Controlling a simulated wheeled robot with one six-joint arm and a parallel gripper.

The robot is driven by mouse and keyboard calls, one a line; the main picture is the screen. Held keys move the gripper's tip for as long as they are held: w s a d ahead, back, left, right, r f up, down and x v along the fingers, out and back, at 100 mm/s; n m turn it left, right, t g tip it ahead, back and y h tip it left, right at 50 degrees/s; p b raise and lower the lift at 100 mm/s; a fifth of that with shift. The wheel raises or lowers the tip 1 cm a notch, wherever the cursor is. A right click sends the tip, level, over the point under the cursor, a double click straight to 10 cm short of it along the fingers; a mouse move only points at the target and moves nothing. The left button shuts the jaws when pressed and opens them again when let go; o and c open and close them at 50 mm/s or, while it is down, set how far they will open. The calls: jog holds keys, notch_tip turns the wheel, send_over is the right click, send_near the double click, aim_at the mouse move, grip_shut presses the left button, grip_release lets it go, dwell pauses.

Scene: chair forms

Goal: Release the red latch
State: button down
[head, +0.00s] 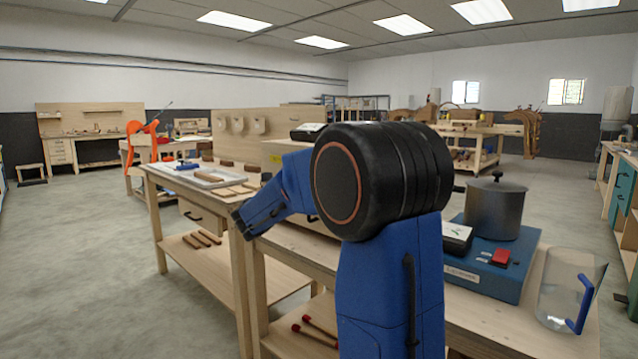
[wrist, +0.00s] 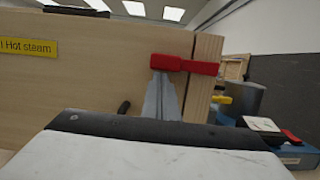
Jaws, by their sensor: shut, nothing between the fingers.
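The red latch (wrist: 190,65) is a bar lying nearly level in the wrist view. It crosses the right edge of a pale wooden panel (wrist: 90,85) and a wooden post beside it. My gripper (wrist: 162,76) points at the panel with its grey fingers together and nothing between them. Its tips appear just below the left part of the latch; I cannot tell whether they touch it. In the head view my arm's black joint and blue links hide the latch and my gripper.
A yellow "Hot steam" label (wrist: 27,48) is on the panel. In the head view, a steel pot (head: 496,208) and a red switch (head: 501,257) are on a blue base (head: 470,275) at right. A clear jug (head: 562,290) stands near the bench edge. Floor at left is open.

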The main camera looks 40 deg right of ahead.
jog(key=shift+w+r+m, duration=0.1)
jog(key=shift+r+m, duration=0.2)
jog(key=shift+m, duration=0.2)
jog(key=s+r+m+g+y, duration=0.2)
jog(key=s+r+m+g, duration=0.2)
jog(key=r+m, duration=0.7)
jog(key=shift+s+d+m+g, duration=0.4)
jog(key=shift+s+m, duration=0.15)
jog(key=shift+m, duration=3.25)
